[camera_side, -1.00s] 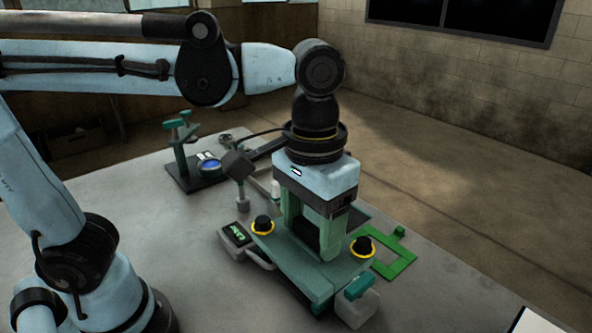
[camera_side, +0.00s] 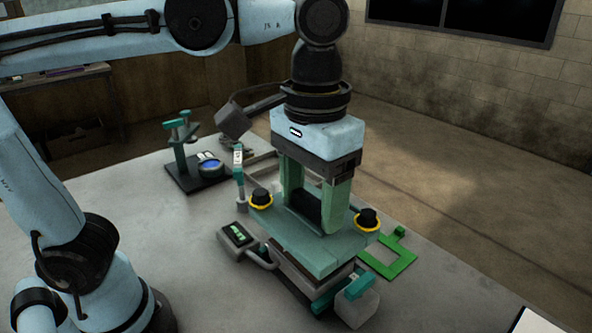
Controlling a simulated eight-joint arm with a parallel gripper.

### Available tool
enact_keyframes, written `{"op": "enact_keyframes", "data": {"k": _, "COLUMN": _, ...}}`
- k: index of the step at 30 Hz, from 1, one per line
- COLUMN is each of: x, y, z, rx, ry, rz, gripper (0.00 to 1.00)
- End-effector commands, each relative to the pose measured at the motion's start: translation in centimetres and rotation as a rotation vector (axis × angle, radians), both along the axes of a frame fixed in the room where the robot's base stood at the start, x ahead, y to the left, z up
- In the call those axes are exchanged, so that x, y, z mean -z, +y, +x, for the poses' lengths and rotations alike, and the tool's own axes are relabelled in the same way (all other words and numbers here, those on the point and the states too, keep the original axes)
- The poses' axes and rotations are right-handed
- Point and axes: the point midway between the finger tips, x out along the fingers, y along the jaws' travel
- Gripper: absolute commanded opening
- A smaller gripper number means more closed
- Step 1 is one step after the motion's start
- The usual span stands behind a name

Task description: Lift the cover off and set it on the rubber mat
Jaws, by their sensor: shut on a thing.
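The cover (camera_side: 318,250) is a green plate with a black, yellow-ringed knob at each end. It hangs level in the middle of the view, a little above a grey block (camera_side: 291,276), with a visible gap between them. My gripper (camera_side: 318,212) points down and is shut on the raised middle part of the cover; the exact contact is partly hidden by the fingers. I cannot pick out the rubber mat with certainty; a dark flat patch behind the cover is mostly hidden.
A grey box with a lit green display (camera_side: 238,236) sits left of the block. A bright green frame (camera_side: 390,262) lies to the right. A stand with a blue dial (camera_side: 209,164) is behind left. The table front left is clear.

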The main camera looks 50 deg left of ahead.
Motion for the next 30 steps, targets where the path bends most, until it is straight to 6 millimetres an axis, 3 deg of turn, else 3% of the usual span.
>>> {"op": "enact_keyframes", "data": {"k": 9, "x": 0.0, "y": 0.0, "z": 0.1, "rx": 0.0, "ry": 0.0, "rz": 0.0, "gripper": 0.23}}
{"op": "enact_keyframes", "data": {"k": 14, "x": 0.3, "y": 0.3, "z": 1.8, "rx": -0.004, "ry": 0.0, "rz": 0.0, "gripper": 0.23}}
{"op": "enact_keyframes", "data": {"k": 23, "x": 3.0, "y": 3.2, "z": 9.9, "rx": -0.009, "ry": -0.001, "rz": -0.001, "gripper": 0.23}}
{"op": "enact_keyframes", "data": {"k": 30, "x": 6.7, "y": 7.8, "z": 16.3, "rx": -0.008, "ry": -0.001, "rz": -0.001, "gripper": 0.23}}
